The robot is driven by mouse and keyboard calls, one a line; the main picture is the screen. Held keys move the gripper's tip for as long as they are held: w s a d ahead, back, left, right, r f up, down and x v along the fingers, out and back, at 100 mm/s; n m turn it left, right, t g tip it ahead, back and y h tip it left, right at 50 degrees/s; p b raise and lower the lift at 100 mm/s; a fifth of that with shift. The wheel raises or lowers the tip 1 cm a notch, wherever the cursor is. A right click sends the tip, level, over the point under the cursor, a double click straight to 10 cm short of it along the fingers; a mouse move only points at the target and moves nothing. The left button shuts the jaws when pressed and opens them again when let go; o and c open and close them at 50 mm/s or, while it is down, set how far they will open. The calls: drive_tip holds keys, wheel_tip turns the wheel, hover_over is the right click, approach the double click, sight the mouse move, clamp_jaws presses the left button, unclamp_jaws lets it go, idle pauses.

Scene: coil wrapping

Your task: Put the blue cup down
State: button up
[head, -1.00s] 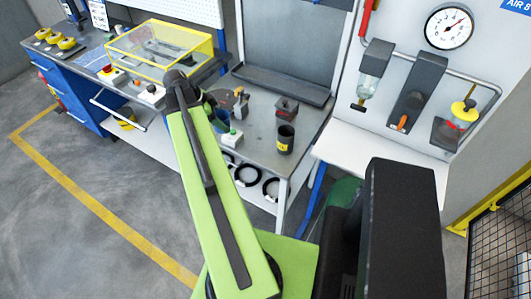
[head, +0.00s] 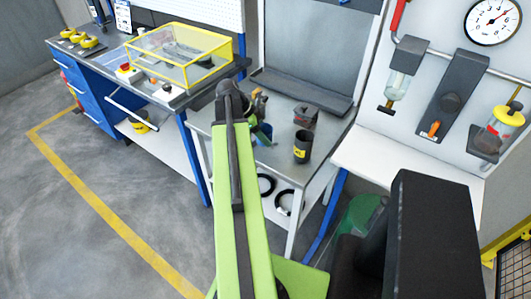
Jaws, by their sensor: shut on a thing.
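The blue cup (head: 264,130) shows only in part, at the arm's end above the grey worktable (head: 222,118). I cannot tell whether the cup's base touches the tabletop.
A black cup with a yellow label (head: 302,148) stands right of the blue cup. A dark box with a red part (head: 305,117) is behind it. A yellow-framed clear case (head: 180,55) is on the blue bench at left. Black rings lie on the shelf below.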

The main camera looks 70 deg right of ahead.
drive_tip(key=shift+f, duration=0.15)
wheel_tip(320, 180, down, 4)
drive_tip(key=b, duration=0.3)
drive_tip(key=shift+b, duration=0.35)
drive_tip(key=shift+r, duration=0.25)
drive_tip(key=shift+f, duration=0.2)
drive_tip(key=o, duration=1.5)
drive_tip(key=shift+o, duration=0.2)
drive_tip(key=shift+r, duration=0.1)
